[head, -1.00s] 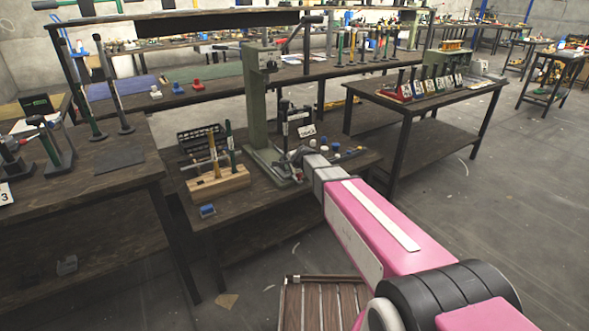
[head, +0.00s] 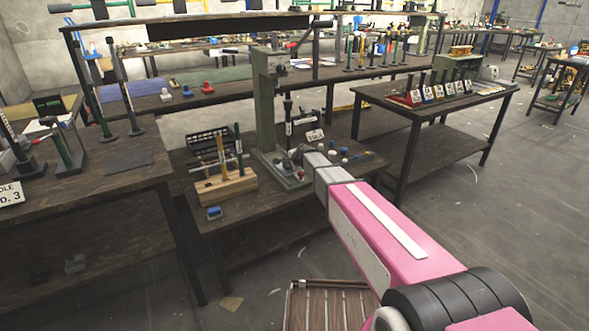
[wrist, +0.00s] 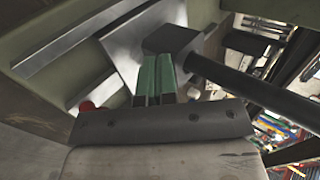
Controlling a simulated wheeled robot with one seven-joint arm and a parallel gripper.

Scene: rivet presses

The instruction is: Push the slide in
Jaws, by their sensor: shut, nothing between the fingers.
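The green press (head: 266,105) stands upright on the middle bench. My gripper reaches its base from the right, and in the head view my own arm hides the fingers. In the wrist view my gripper (wrist: 155,62) has its two green fingers shut together with nothing between them. What looks like the slide, a grey metal piece (wrist: 120,48) with a dark block (wrist: 172,38) at its near end, lies just beyond the fingertips. The tips overlap the block's lower edge; I cannot tell whether they touch. A black rod (wrist: 240,88) runs from beside the block to the right.
A wooden block with upright tools (head: 226,186) and a small blue part (head: 214,213) sit left of the press. Blue and white knobs (head: 340,153) lie to its right. A red knob (wrist: 87,106) shows left of my fingers. The right table (head: 440,105) carries labelled tools.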

